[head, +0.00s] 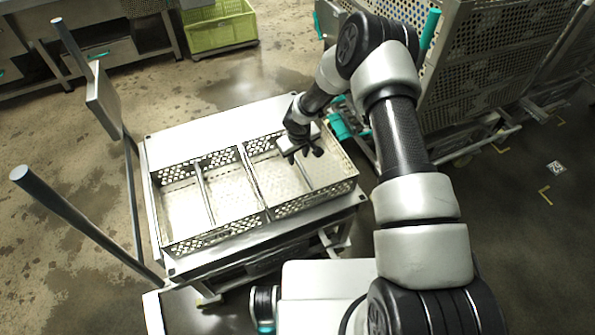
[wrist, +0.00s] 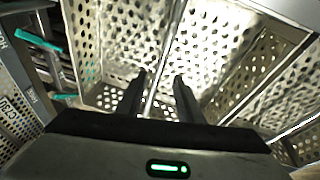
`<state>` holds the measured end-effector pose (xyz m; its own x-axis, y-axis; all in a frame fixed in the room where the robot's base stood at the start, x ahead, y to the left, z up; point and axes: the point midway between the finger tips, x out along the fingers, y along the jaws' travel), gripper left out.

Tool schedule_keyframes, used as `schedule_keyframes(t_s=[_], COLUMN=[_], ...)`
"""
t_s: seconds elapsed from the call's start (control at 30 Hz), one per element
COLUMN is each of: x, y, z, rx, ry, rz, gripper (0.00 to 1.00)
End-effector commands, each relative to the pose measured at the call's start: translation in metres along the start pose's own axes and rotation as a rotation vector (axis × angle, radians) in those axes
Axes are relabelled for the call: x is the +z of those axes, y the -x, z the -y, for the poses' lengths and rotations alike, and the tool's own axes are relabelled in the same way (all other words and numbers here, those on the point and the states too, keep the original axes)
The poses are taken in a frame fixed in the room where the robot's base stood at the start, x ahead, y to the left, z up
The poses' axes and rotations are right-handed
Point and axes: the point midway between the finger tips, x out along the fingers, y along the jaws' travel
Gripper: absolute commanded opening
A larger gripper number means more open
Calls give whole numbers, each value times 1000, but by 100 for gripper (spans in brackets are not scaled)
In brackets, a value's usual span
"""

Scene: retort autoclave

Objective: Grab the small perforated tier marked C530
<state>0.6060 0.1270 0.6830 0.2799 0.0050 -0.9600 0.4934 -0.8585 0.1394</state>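Two perforated metal tiers sit side by side on a white cart. The right tier (head: 325,197) is under my gripper, and the left tier (head: 207,243) is beside it. Each has a thin bar across its middle. My gripper (head: 304,152) is over the right tier, fingers pointing down. In the wrist view my gripper (wrist: 161,82) is open, with the right tier's middle bar (wrist: 169,42) appearing between its fingers. I cannot tell whether they touch it.
The white cart (head: 190,118) has an upright frame (head: 133,190) along its left. A tall perforated cage (head: 480,80) with teal parts stands close at the right. A green crate (head: 220,32) is at the back. Floor is open to the left.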

Motion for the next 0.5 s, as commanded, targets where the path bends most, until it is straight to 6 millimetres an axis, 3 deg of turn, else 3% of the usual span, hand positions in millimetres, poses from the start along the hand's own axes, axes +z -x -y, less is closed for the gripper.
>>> schedule_keyframes(t_s=[0.33, 0.5], x=[-4, -5], y=[-43, -53], z=[-3, -4], rx=[-1, 1], ry=[-2, 0], rz=[1, -1], gripper=[34, 34])
